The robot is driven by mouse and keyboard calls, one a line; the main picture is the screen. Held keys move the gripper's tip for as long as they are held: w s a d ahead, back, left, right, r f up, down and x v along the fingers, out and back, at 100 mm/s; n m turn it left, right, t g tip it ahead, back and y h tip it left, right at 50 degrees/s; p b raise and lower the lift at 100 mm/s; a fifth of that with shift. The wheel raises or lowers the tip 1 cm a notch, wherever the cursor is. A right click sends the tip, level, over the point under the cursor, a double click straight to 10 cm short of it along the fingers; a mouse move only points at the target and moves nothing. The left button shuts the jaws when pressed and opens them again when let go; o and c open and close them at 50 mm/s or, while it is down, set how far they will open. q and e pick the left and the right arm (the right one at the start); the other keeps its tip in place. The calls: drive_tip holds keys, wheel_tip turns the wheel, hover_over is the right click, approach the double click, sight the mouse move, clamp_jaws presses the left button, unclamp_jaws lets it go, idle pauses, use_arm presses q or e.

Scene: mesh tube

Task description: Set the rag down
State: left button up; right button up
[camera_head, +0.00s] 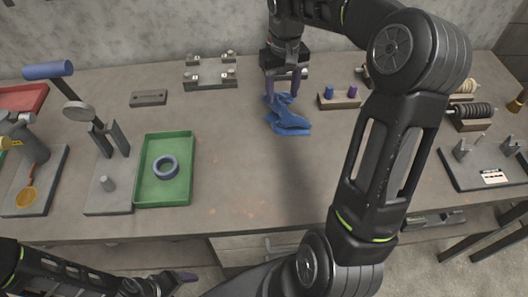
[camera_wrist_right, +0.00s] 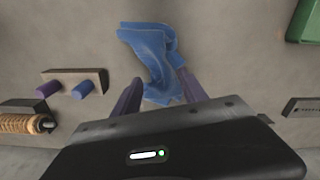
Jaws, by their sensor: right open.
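The blue rag (camera_head: 290,122) lies crumpled on the grey workbench (camera_head: 240,205), near the middle of its back half. My right gripper (camera_head: 283,92) points down over the rag's far end, its purple fingers apart. In the right wrist view, the rag (camera_wrist_right: 155,60) lies beyond and between the open fingers (camera_wrist_right: 160,95), with its near end close to the right-hand finger. I cannot tell whether that finger touches the cloth. My left gripper (camera_head: 180,279) is low at the bottom left, in front of the bench, partly cut off; its jaw opening is unclear.
A metal fixture (camera_head: 210,78) is behind. The bench in front of the rag is clear.

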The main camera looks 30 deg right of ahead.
drive_tip(key=shift+o, duration=0.6)
wheel_tip(320, 180, up, 8)
drive_tip(key=shift+f, duration=0.15)
idle(0.8)
